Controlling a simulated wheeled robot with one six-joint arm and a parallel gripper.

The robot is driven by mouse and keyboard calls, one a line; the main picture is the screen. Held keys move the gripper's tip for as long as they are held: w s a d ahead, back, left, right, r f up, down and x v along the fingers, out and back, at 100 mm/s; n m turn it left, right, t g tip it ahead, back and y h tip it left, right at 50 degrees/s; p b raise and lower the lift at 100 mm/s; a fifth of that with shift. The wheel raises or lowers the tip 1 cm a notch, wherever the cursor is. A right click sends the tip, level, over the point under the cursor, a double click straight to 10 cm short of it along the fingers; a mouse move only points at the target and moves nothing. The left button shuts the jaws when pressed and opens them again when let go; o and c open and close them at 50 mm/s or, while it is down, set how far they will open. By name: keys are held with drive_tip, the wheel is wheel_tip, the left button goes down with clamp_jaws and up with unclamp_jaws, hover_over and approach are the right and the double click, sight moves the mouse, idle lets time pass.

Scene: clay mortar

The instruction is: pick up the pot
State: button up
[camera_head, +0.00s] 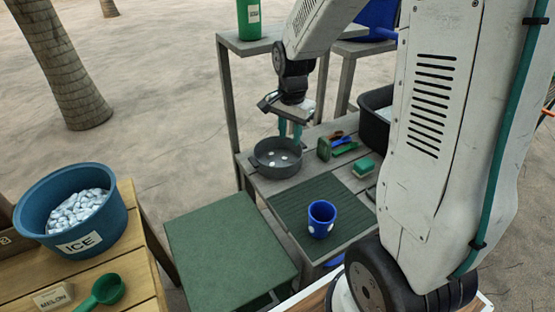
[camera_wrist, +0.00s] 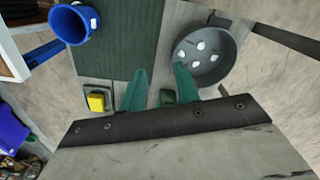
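The pot (camera_head: 277,167) is round and dark grey with a few pale round spots inside. It stands upright at the left end of the grey slatted counter (camera_head: 262,188). In the wrist view the pot (camera_wrist: 222,72) is at the upper right. My gripper (camera_head: 290,135) points down over the pot's far side in the head view. In the wrist view its two teal fingers (camera_wrist: 159,70) are spread with nothing held between them. The right fingertip overlaps the pot's near rim; I cannot tell whether it touches.
A blue cup (camera_head: 321,219) stands on a dark green mat (camera_head: 290,204). A green holder with utensils (camera_head: 326,150) and a sponge (camera_head: 363,167) sit right of the pot. A green container (camera_head: 248,20) stands on a shelf behind. An ice tub (camera_head: 40,199) is at left.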

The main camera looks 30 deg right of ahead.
sight(290, 176)
drive_tip(key=w+d+f+m, duration=0.1)
drive_tip(key=f, duration=0.2)
drive_tip(key=w+d+f+m, duration=0.1)
drive_tip(key=w+f+m, duration=0.1)
drive_tip(key=f, duration=0.2)
drive_tip(key=w+d+f+m, duration=0.1)
drive_tip(key=w+d+f, duration=0.1)
drive_tip(key=f, duration=0.2)
drive_tip(key=shift+d+f+m, duration=0.1)
drive_tip(key=shift+f+m, duration=0.1)
drive_tip(key=shift+m, duration=0.1)
wheel_tip(290, 176, down, 8)
drive_tip(key=shift+r, duration=0.1)
clamp_jaws()
